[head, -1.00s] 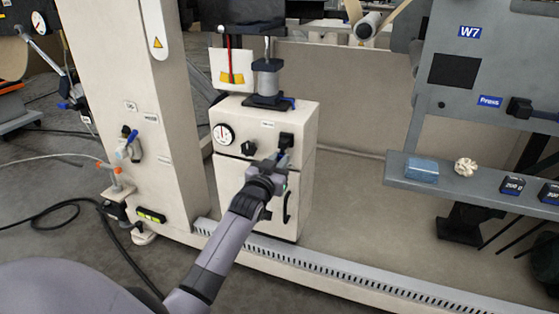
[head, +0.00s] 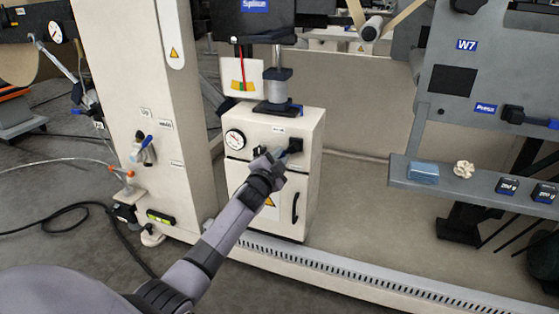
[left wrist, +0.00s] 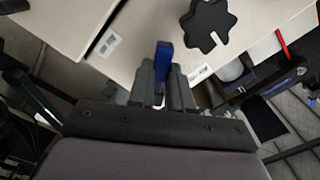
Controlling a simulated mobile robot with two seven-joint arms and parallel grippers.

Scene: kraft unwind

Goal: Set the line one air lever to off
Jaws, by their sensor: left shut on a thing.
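In the head view the gripper largely hides this handle. A black star-shaped knob (left wrist: 208,22) is close to the fingers, apart from them. Another blue-handled lever (head: 148,141) is on the white column at the left. I cannot read which lever is line one. My right gripper is not in view.
A round gauge (head: 235,139) is left of my gripper on the cabinet. A vertical black door handle (head: 295,208) is below. A grey shelf (head: 460,190) at the right holds a blue block (head: 423,172) and several small items. A slotted rail (head: 330,271) runs along the floor.

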